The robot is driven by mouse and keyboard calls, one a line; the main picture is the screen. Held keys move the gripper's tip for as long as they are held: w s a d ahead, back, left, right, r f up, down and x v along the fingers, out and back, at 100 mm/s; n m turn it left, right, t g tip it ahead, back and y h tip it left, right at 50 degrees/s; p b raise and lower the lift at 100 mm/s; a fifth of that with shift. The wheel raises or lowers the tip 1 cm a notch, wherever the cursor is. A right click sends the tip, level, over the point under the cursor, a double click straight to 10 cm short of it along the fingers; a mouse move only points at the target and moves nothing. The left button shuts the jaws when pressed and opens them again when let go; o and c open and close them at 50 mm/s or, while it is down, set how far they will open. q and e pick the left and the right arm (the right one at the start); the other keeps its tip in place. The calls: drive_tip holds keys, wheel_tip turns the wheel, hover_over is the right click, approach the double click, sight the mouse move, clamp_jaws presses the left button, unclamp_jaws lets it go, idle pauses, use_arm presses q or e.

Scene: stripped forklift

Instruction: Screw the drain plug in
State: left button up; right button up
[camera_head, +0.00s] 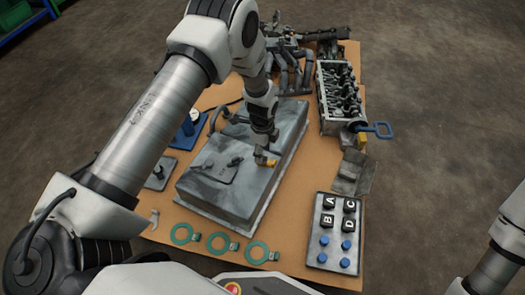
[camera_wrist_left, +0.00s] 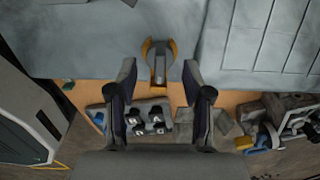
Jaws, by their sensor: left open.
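A yellow-and-grey part (camera_head: 264,160), which looks like the drain plug, is at the right-hand side of a large grey metal housing (camera_head: 225,186). In the left wrist view the plug (camera_wrist_left: 159,64) stands against the housing's grey surface (camera_wrist_left: 100,38). My left gripper (camera_head: 265,142) is just over the plug. In the left wrist view its two fingers (camera_wrist_left: 159,78) are apart, with the plug centred beyond their tips and nothing held. How far the plug is seated cannot be told. My right gripper is out of view; only part of my right arm shows at the right edge.
The orange-brown mat (camera_head: 292,215) also holds a panel (camera_head: 334,255) with lettered black blocks and blue knobs, several green rings (camera_head: 221,243), grey plates (camera_head: 351,172), an engine head (camera_head: 338,95) and a blue-handled tool (camera_head: 380,130). Bare floor (camera_head: 440,170) lies to the right.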

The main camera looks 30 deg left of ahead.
use_arm(q)
wheel_tip(320, 180, up, 2)
drive_tip(key=shift+r+p, duration=0.25)
drive_tip(key=shift+p, duration=0.5)
drive_tip(key=shift+f, duration=0.1)
drive_tip(key=o, duration=0.6)
drive_tip(key=shift+c, duration=0.2)
